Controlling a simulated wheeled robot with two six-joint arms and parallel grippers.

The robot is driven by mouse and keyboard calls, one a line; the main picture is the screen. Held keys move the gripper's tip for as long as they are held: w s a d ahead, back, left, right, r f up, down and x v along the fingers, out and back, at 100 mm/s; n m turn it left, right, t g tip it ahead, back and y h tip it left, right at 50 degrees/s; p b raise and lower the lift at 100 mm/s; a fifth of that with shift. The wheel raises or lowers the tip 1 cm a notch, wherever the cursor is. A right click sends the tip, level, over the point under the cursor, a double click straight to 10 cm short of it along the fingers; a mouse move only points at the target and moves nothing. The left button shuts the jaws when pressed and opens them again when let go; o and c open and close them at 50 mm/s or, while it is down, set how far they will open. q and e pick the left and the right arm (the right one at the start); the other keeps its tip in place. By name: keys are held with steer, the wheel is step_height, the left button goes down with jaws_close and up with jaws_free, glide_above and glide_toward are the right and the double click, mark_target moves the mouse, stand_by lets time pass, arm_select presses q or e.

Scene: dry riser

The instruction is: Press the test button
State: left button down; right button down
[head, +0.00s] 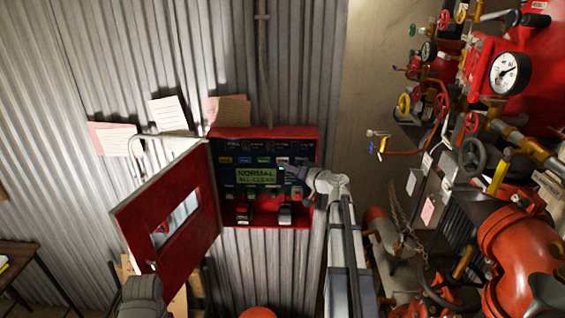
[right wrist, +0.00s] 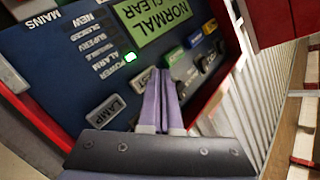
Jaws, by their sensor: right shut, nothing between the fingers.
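The red control box (head: 312,175) hangs open on the corrugated wall, with a dark panel and a green display reading NORMAL ALL CLEAR (head: 257,175). The display also shows in the right wrist view (right wrist: 150,22). My right gripper (head: 289,171) reaches the panel from the right, its fingers together and empty. In the right wrist view the fingertips (right wrist: 162,72) lie over the edge of a grey button whose visible letters end in ST (right wrist: 148,83). The fingers hide part of it; I cannot tell whether they touch it.
The box's red door (head: 185,235) with a window stands open to the left. Papers (head: 168,112) are fixed to the wall above. Red pipes, valves and a gauge (head: 510,73) crowd the right side. A lit green lamp (right wrist: 131,57) shows on the panel.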

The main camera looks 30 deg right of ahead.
steer(key=shift+s, duration=0.1)
steer(key=s+a, duration=0.1)
steer(key=s, duration=0.1)
steer(key=s+a, duration=0.1)
steer(key=s, duration=0.1)
steer(key=shift+a, duration=0.35)
stand_by(0.7)
steer(key=s+a+f+n+g+y+b, duration=0.1)
steer(key=s+a+f+n+g+b, duration=0.15)
steer(key=a+f, duration=0.55)
steer(key=s+a+f+n+g+y+b, duration=0.15)
steer(key=a+f+g, duration=0.25)
steer(key=a, duration=0.7)
steer(key=s+a+f+n+g+y+b, duration=0.1)
steer(key=s+a+f+n+g, duration=0.25)
steer(key=a, duration=0.65)
steer(key=s+a+f+g+h+b, duration=0.2)
steer(key=s+f, duration=0.4)
steer(key=s, duration=0.3)
steer(key=s+a+f+g+h+b, duration=0.3)
steer(key=s+a+f+g+h, duration=0.1)
steer(key=s+a+f+h, duration=0.2)
steer(key=s+f+n+h, duration=0.1)
steer(key=s, duration=0.1)
steer(key=shift+s+f, duration=0.25)
steer(key=shift+s, duration=0.1)
